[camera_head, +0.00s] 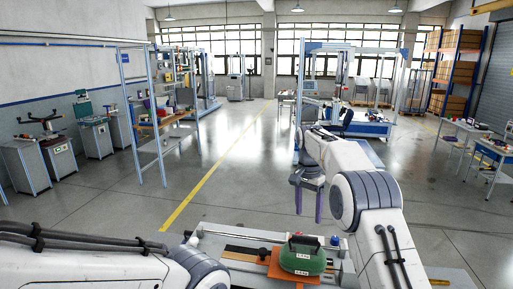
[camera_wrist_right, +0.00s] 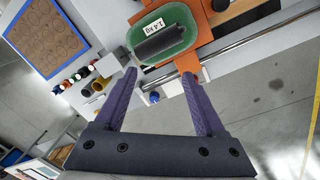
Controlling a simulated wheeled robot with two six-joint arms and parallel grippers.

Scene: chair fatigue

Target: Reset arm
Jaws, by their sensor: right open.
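My right arm reaches forward from the lower right in the head view. Its right gripper (camera_head: 308,214) points down with its two purple fingers apart and empty. In the right wrist view the right gripper (camera_wrist_right: 158,75) is also open, with nothing between the fingers. My left arm (camera_head: 90,262) lies across the lower left of the head view, and its gripper is out of frame. A green weight (camera_head: 302,257) with a dark handle and a white label sits on an orange plate, below and apart from the right gripper. The green weight (camera_wrist_right: 176,24) lies beyond the fingertips in the wrist view.
The orange plate (camera_wrist_right: 215,22) rests on a pale bench with a metal rail. Small red, white and blue items (camera_wrist_right: 72,82) and a board with round cutouts (camera_wrist_right: 45,32) lie nearby. Open grey floor (camera_head: 235,165) extends ahead, with shelving and machine frames farther back.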

